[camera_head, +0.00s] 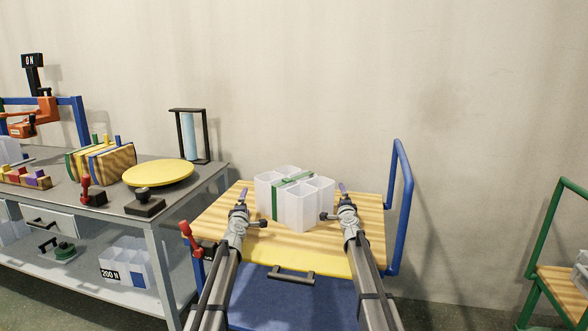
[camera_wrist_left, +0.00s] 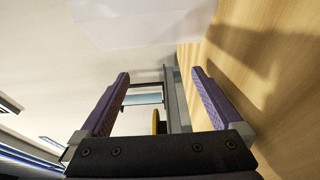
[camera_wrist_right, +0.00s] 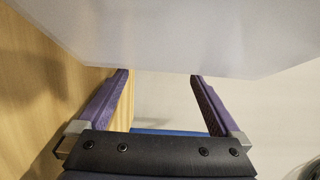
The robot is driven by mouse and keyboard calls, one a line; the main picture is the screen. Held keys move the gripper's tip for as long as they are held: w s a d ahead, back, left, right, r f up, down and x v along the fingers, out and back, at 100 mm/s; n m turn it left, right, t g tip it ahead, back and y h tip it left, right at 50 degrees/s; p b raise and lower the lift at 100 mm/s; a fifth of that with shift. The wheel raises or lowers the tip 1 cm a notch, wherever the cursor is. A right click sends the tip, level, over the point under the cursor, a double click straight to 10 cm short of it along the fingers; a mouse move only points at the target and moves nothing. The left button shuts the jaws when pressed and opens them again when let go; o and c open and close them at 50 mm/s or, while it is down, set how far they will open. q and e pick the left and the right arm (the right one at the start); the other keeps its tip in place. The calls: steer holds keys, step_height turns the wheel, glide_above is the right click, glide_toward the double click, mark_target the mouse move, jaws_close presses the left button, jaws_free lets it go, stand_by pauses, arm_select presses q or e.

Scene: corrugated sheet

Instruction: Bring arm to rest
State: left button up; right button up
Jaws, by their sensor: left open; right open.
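My left gripper (camera_head: 243,193) is above the wooden top of a cart, at the left front of a white compartmented container with a green band (camera_head: 316,190). In the left wrist view its purple-padded fingers (camera_wrist_left: 158,80) stand apart with nothing between them. My right gripper (camera_head: 342,188) is at the right side of the same container. In the right wrist view its purple-padded fingers (camera_wrist_right: 160,78) are apart and empty, with the pale container wall (camera_wrist_right: 180,35) just beyond them. I cannot tell whether either gripper touches the container.
The container stands on the wooden cart top (camera_head: 370,230), with a blue handle frame (camera_head: 402,165) at the right. A grey workbench (camera_head: 205,178) at the left carries a yellow disc (camera_head: 158,173), striped blocks (camera_head: 110,165) and a red-handled clamp (camera_head: 90,190). A green-framed cart (camera_head: 545,245) is far right.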

arm_select(q)
steer(key=w, duration=0.5)
steer(key=shift+s+d, duration=0.25)
steer(key=shift+d, duration=0.05)
arm_select(e)
steer(key=shift+a, duration=0.3)
arm_select(q)
steer(key=shift+d+r, duration=0.1)
steer(key=shift+d, duration=0.25)
arm_select(e)
steer(key=shift+a, duration=0.35)
arm_select(q)
steer(key=shift+s+d, duration=0.1)
steer(key=shift+d, duration=0.05)
arm_select(e)
steer(key=shift+a, duration=0.1)
